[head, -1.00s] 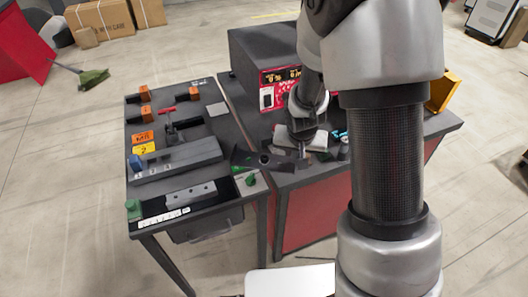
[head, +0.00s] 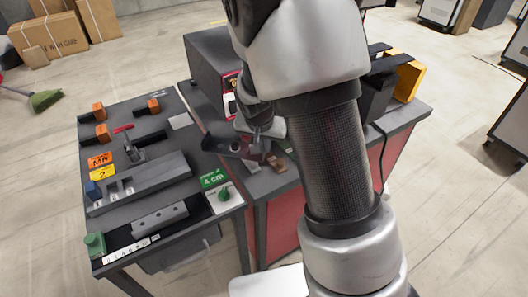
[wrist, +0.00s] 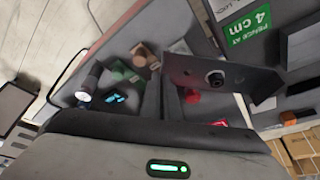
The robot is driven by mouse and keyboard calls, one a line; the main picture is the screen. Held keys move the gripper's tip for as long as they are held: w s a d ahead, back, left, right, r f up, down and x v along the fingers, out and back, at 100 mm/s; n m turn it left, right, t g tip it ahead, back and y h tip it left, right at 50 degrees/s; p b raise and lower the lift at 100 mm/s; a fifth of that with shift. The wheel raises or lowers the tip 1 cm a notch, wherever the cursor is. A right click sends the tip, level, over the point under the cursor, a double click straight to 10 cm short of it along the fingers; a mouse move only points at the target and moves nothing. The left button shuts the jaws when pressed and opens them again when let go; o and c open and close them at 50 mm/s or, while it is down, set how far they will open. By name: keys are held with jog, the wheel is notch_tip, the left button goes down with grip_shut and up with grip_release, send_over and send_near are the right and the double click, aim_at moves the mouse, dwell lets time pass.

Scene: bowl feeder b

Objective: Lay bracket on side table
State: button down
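The bracket (head: 225,146) is a dark angled plate, seen left of my gripper (head: 256,146) in the head view. In the wrist view the bracket (wrist: 245,77) shows a round hole or bolt, and one end lies between the fingertips of my gripper (wrist: 167,82). The fingers are close together on it and hold it above the tables. A grey-topped table with red sides (head: 300,195) stands on the right, a dark-topped table (head: 112,215) on the left. I cannot tell for certain which is the side table. My arm hides part of the right one.
The left table carries a long grey fixture block (head: 140,183), orange blocks (head: 98,112) and a green 4 cm label (head: 213,180). A dark box-shaped machine (head: 208,58) and a yellow bracket-like part (head: 408,80) stand on the right table. A flashlight (wrist: 88,85) and small brown pieces (wrist: 145,55) lie below my gripper.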

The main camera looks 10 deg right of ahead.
aim_at(265, 154)
notch_tip(265, 154, down, 3)
jog(key=shift+w+r, duration=0.1)
jog(key=shift+r, duration=0.05)
jog(key=shift+f+b, duration=0.35)
jog(key=shift+b, duration=0.1)
jog(key=shift+f+b, duration=0.2)
jog(key=shift+b, duration=0.1)
jog(key=c, duration=2)
grip_release()
jog(key=shift+r, duration=0.1)
